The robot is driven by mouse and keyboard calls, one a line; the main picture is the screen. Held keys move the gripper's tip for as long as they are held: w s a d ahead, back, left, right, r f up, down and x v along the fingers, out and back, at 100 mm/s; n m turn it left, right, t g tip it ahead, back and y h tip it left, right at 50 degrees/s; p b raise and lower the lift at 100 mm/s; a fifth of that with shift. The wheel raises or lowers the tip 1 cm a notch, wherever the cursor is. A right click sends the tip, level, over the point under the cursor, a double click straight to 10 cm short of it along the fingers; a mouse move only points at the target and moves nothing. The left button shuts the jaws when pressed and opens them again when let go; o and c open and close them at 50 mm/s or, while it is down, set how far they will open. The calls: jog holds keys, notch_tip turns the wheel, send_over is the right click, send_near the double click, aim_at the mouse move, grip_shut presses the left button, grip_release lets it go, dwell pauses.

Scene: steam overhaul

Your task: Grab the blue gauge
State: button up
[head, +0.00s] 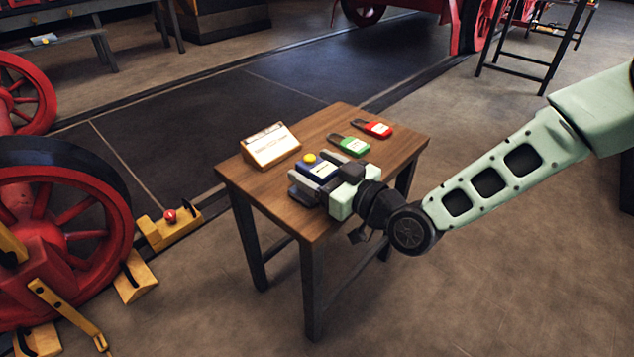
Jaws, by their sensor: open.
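The blue gauge (316,168) lies on the small wooden table, near its front middle. It has a blue body, a pale label and a yellow round part at its far end. The gripper hides the gauge's near right part.
On the wooden table (238,172) stand a tilted sign (270,148), a green padlock-like tag (352,146) and a red one (376,128). A red wheel (70,230) and yellow chocks (168,230) are at the left. The floor at the lower right is clear.

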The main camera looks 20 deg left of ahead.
jog(key=c, duration=1.3)
